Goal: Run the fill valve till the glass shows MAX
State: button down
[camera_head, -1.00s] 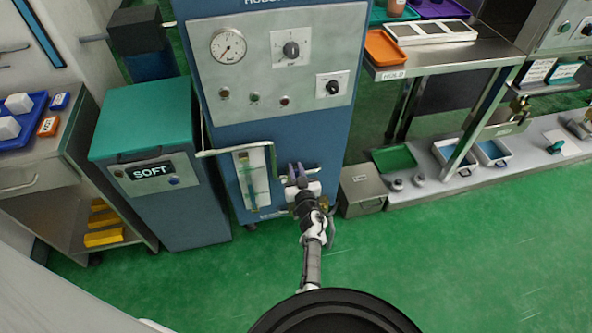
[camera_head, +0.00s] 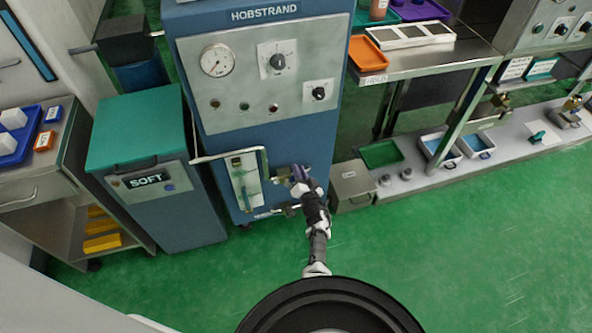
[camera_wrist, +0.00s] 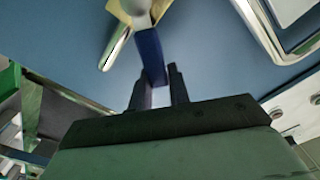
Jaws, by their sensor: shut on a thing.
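The blue HOBSTRAND machine (camera_head: 215,155) stands in the middle of the head view. Its sight glass (camera_head: 245,183) is a narrow upright gauge on the lower front; its level and marks are too small to read. A brass valve (camera_head: 281,174) with a blue lever sits just right of the glass. My gripper (camera_head: 301,183) is at this lever, in front of the machine. In the wrist view, the blue lever (camera_wrist: 150,52) reaches between the dark fingertips of my gripper (camera_wrist: 158,84), which is shut on it. The fingers partly hide the lever's end.
A bent metal rail (camera_head: 226,156) projects around the glass's upper part. A lower fitting (camera_head: 287,210) sticks out below the valve. A grey box (camera_head: 351,186) stands at right, and the teal-lidded SOFT cabinet (camera_head: 150,180) at left. Green floor in front is clear.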

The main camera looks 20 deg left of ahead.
jog(key=shift+w+d+f+m, duration=0.15)
jog(key=shift+d+f+m, duration=0.15)
jog(key=shift+m, duration=0.4)
jog(key=c, duration=1.3)
grip_release()
jog(key=p+v, duration=0.3)
jog(key=v, duration=1)
jog(key=shift+s+d, duration=0.25)
jog(key=shift+s, duration=0.1)
